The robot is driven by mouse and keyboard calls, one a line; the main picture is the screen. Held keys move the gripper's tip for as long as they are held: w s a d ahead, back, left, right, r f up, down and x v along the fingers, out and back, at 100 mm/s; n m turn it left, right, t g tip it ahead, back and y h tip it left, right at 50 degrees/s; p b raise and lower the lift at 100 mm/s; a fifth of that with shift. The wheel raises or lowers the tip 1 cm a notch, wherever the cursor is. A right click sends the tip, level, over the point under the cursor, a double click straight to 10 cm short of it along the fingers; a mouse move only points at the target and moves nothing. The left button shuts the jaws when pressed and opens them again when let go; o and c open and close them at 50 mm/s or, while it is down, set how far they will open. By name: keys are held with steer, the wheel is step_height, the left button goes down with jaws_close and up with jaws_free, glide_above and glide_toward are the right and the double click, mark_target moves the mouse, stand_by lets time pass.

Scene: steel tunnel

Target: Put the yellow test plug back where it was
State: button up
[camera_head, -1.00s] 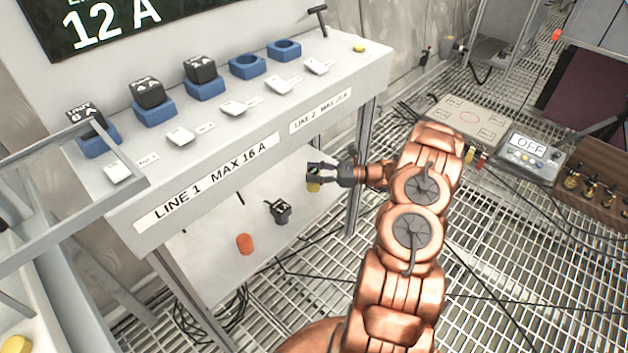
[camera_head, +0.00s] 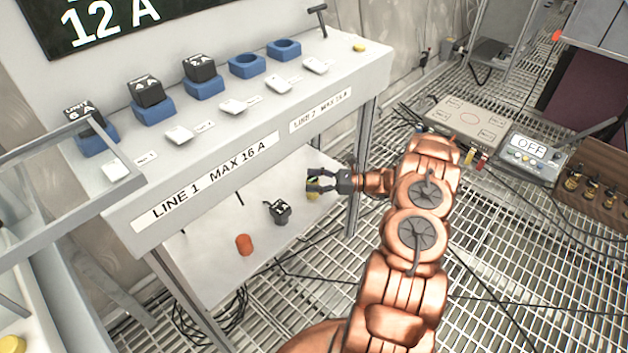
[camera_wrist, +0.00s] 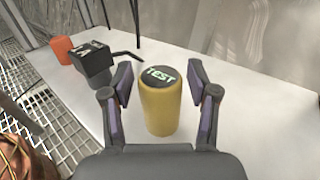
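The yellow test plug (camera_wrist: 161,107) is a yellow cylinder with a dark top marked TEST. It stands upright on the white lower shelf (camera_wrist: 250,125) under the bench. In the wrist view it is between the two fingers of my gripper (camera_wrist: 160,100), with a visible gap on each side. In the head view my gripper (camera_head: 320,183) is at the shelf's right part, and the plug (camera_head: 312,192) is partly hidden by the fingers. My gripper is open around the plug.
A black plug (camera_head: 279,211) with a cable and an orange cylinder (camera_head: 244,244) stand left of my gripper on the shelf. Above, the bench holds blue sockets, some with black plugs; two blue sockets (camera_head: 247,65) (camera_head: 284,49) are empty. A bench leg (camera_head: 361,150) stands near my wrist.

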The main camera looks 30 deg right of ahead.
steer(key=shift+o, duration=0.3)
steer(key=shift+r, duration=0.1)
steer(key=shift+s+d, duration=0.2)
steer(key=shift+d, duration=0.05)
steer(key=p+v, duration=0.1)
steer(key=v, duration=1)
steer(key=shift+s+d+p, duration=0.15)
steer(key=shift+s+p, duration=0.05)
steer(key=shift+p, duration=0.1)
